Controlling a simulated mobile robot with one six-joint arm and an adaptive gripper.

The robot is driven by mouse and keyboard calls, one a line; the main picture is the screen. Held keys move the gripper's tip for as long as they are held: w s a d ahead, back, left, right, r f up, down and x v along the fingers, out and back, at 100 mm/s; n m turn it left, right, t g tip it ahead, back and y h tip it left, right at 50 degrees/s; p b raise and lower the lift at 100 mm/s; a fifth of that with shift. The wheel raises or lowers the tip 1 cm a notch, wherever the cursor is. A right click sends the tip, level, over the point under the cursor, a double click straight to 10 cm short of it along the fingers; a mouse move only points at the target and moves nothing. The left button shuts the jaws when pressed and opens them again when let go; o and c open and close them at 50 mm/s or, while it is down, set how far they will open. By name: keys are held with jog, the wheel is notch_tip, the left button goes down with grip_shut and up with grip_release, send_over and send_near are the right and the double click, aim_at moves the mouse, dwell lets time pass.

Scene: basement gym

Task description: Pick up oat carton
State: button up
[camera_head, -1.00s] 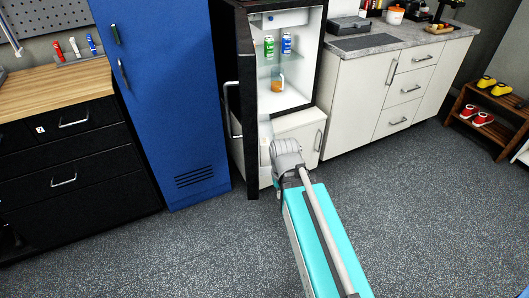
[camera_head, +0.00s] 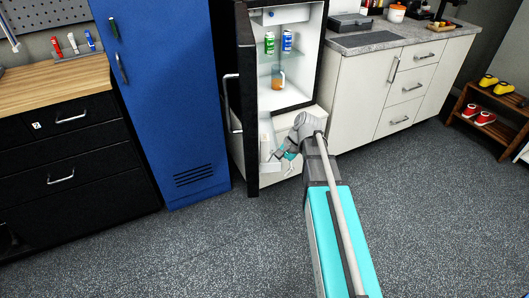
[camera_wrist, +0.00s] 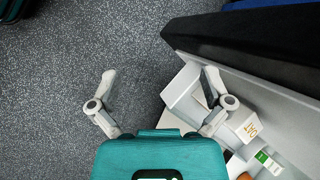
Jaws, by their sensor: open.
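The oat carton (camera_wrist: 247,130) is white with "OAT" lettering and sits at the open fridge door in the wrist view, partly hidden by my right finger. In the head view a pale upright shape on the door's inner side (camera_head: 265,130) looks like the same carton. In the head view my gripper (camera_head: 282,156) is low in front of the fridge opening, beside the door.
The open fridge door (camera_head: 246,100) stands left of my gripper. Inside the fridge are a green can (camera_head: 269,43), a blue can (camera_head: 287,42) and an orange-brown jug (camera_head: 277,82). White cabinets (camera_head: 365,95) stand to the right. The grey floor (camera_head: 430,210) is clear.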

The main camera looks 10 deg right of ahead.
jog(key=w+d+r+m+t+y+b, duration=0.1)
jog(key=w+d+r+m+y+b, duration=0.2)
jog(key=w+d+m, duration=0.7)
jog(key=w+d+r+y, duration=0.1)
jog(key=w+r+y, duration=0.1)
jog(key=w+y, duration=0.1)
jog(key=shift+w+m+t+y, duration=0.3)
jog(key=shift+m+t+y, duration=0.1)
jog(key=shift+y, duration=0.4)
jog(key=shift+a+b, duration=0.1)
jog(key=shift+b, duration=0.2)
jog(key=b, duration=0.3)
send_near(265, 148)
jog(key=w+a, duration=0.3)
jog(key=shift+a+r, duration=0.2)
jog(key=shift+a, duration=0.35)
